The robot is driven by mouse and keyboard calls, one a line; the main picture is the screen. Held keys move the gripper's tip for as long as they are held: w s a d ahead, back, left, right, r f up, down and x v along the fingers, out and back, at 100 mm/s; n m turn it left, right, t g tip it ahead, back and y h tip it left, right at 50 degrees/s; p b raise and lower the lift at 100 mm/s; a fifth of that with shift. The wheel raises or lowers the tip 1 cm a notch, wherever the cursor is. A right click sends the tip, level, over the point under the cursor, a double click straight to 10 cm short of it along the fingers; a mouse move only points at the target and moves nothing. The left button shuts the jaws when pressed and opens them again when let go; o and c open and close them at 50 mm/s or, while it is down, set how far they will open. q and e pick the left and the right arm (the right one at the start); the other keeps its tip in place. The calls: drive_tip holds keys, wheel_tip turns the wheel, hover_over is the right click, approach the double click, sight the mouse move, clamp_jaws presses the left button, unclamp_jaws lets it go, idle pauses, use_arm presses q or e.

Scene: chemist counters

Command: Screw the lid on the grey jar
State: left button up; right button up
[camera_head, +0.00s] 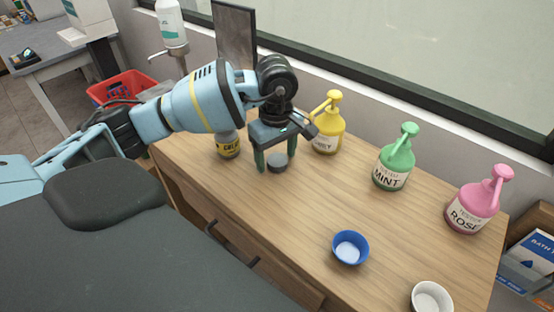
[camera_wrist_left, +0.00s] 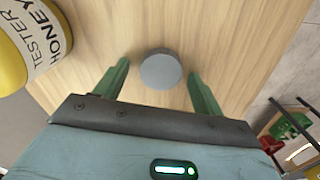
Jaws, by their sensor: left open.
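A small round grey lid (camera_head: 277,163) lies flat on the wooden counter. It also shows in the left wrist view (camera_wrist_left: 161,70), between the fingertips with gaps on both sides. My left gripper (camera_head: 276,159) points down over it with green fingers open and empty; I cannot tell exactly how high the fingertips are. My right gripper is out of view.
A yellow HONEY pump bottle (camera_head: 328,126) stands close behind the gripper and shows in the wrist view (camera_wrist_left: 28,42). Green MINT (camera_head: 393,160) and pink ROSE (camera_head: 476,203) bottles stand farther right. A blue bowl (camera_head: 350,248) and white bowl (camera_head: 431,299) are in front. The counter's middle is clear.

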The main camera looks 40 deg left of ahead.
use_arm(q)
drive_tip(key=c, duration=0.9)
drive_tip(key=shift+c, duration=0.7)
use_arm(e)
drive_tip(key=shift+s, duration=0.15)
